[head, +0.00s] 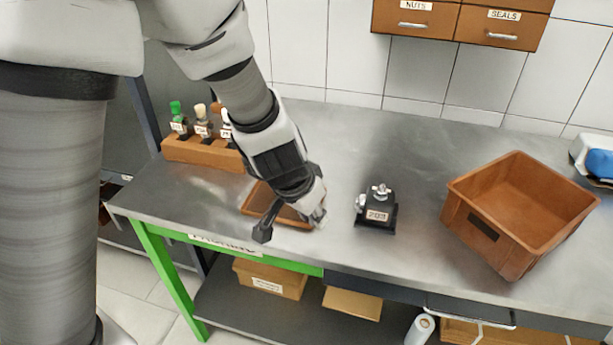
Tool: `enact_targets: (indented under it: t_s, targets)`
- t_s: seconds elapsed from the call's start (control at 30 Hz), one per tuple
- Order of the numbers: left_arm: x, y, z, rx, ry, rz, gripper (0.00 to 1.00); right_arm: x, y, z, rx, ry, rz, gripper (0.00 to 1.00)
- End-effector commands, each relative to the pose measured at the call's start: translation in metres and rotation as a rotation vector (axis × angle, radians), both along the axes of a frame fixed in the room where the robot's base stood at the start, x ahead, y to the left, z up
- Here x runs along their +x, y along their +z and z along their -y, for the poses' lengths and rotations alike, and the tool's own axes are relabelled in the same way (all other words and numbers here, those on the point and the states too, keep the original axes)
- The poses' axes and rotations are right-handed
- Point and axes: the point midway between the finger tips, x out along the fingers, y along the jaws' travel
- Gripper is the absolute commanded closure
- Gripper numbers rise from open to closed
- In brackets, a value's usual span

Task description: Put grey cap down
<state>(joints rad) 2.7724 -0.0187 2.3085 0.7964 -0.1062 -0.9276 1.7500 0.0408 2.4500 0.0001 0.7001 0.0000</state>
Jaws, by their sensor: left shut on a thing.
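My left gripper (292,222) reaches down from the upper left over a small shallow brown tray (252,206) on the steel bench. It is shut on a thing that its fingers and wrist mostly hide. I take this to be the grey cap, but its shape cannot be made out. The gripper covers much of the tray, and I cannot tell whether the cap touches it. My right gripper is not in view.
A black pump block labelled 203 (377,214) stands just right of the gripper. A large brown bin (485,240) is further right. A wooden rack (200,153) of small bottles stands at the back left. The bench (350,150) behind the pump is clear.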

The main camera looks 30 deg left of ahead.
Motion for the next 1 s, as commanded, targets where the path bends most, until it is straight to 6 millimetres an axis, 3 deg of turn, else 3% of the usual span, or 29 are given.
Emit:
enact_targets:
  t_s: [0.03, 0.23, 0.37, 0.57, 0.6, 0.73, 1.0]
  targets:
    - [0.006, 0.016, -0.011, -0.010, 0.005, -0.008, 0.88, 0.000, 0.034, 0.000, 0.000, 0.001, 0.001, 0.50]
    - [0.033, 0.010, -0.059, -0.008, 0.010, -0.005, 0.88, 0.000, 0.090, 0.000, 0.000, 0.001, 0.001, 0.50]
    - [0.049, 0.001, -0.089, -0.002, 0.011, -0.003, 0.89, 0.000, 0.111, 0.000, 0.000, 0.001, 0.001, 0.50]
    - [0.063, -0.005, -0.111, 0.001, 0.007, -0.002, 0.88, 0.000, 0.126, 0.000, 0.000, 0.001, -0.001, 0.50]
    - [0.062, -0.027, -0.109, 0.002, 0.003, -0.001, 0.88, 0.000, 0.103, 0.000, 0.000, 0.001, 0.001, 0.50]
    - [0.062, -0.050, -0.108, 0.002, 0.002, 0.000, 0.88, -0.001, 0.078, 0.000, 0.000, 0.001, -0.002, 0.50]
    - [0.062, -0.045, -0.108, 0.001, 0.002, 0.000, 0.92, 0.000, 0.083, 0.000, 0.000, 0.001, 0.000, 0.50]
